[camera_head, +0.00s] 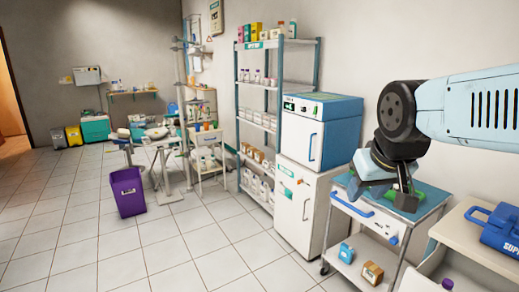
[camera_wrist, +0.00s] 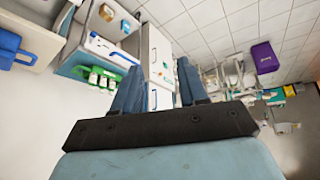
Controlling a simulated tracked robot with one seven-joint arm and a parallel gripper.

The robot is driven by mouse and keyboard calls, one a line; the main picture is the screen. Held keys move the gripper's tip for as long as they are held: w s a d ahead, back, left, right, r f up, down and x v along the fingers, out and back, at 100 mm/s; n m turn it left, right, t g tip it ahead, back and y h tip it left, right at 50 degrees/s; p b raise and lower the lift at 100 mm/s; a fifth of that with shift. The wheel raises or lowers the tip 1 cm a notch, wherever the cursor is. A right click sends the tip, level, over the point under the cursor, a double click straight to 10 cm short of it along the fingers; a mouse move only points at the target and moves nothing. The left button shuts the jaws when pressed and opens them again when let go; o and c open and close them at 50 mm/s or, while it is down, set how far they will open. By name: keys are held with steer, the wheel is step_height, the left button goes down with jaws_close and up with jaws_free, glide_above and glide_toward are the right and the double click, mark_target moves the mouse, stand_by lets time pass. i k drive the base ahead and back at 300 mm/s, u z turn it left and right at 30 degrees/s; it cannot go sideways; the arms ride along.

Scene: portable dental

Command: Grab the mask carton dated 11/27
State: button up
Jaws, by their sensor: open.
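No date can be read on any box, so I cannot tell which is the 11/27 mask carton. A small blue box (camera_head: 346,252) and a brown carton (camera_head: 372,273) stand apart on the lower shelf of the small cart. In the wrist view, the blue box (camera_wrist: 125,27) and the brown carton (camera_wrist: 107,13) show small near the top. My gripper (camera_wrist: 160,88) is open, with nothing between its two blue fingers. In the head view it hangs over the cart's top and hides part of it.
The cart (camera_head: 362,212) has a green rack with white items (camera_wrist: 101,79) on top. A white cabinet (camera_head: 303,208) stands left of it, beside a tall stocked shelf (camera_head: 279,110). A blue case (camera_head: 505,230) sits at right. Floor near the purple bin (camera_head: 127,191) is mostly clear.

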mark_target(267, 118)
steer(key=u, duration=0.3)
steer(key=i, duration=0.9)
steer(key=u, duration=0.7)
steer(key=i, duration=2.15)
steer(key=z, duration=0.5)
steer(key=i, duration=1)
steer(key=z, duration=0.95)
steer(key=i, duration=0.6)
steer(key=z, duration=0.3)
steer(key=k, duration=0.9)
steer(key=z, duration=0.2)
steer(key=i, duration=0.35)
